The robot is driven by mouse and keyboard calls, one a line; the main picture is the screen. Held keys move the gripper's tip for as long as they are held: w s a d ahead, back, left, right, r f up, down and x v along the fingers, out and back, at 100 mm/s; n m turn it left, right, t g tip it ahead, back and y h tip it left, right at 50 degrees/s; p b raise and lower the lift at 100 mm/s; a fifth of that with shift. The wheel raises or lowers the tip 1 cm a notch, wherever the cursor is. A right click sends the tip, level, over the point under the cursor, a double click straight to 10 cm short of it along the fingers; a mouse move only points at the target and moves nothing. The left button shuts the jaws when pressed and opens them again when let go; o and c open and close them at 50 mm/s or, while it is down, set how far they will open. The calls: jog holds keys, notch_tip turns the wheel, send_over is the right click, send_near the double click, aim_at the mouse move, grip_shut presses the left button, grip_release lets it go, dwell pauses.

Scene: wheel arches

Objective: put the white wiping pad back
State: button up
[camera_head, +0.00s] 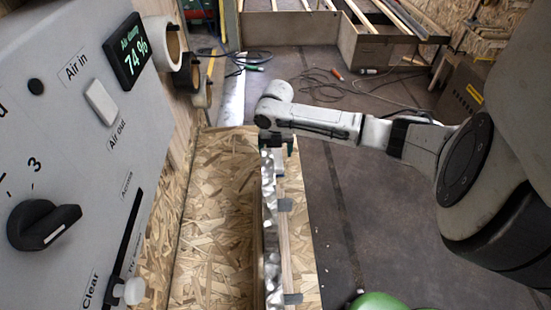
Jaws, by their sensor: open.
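I cannot make out the white wiping pad for certain. My arm reaches in from the right, and my gripper (278,146) hangs from its end over the far end of a narrow rail (272,235) with a shiny metal strip. The dark fingers are small and partly hidden by the wrist. My gripper is open, with nothing clearly seen between its fingers. A small pale patch (280,166) shows just below it on the rail; I cannot tell what it is.
A grey control panel (60,130) with a black knob (42,224), a pale rocker (101,102) and a 74% display (128,50) fills the left. A chipboard surface (215,220) lies beside the rail. Cables (330,88) lie on the dark floor. A green rounded object (378,301) is at the bottom.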

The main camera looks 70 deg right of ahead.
aim_at(276, 160)
notch_tip(276, 160, up, 7)
jog(key=shift+f+b, duration=0.2)
jog(key=shift+b, duration=0.1)
jog(key=shift+s, duration=0.1)
dwell(0.5)
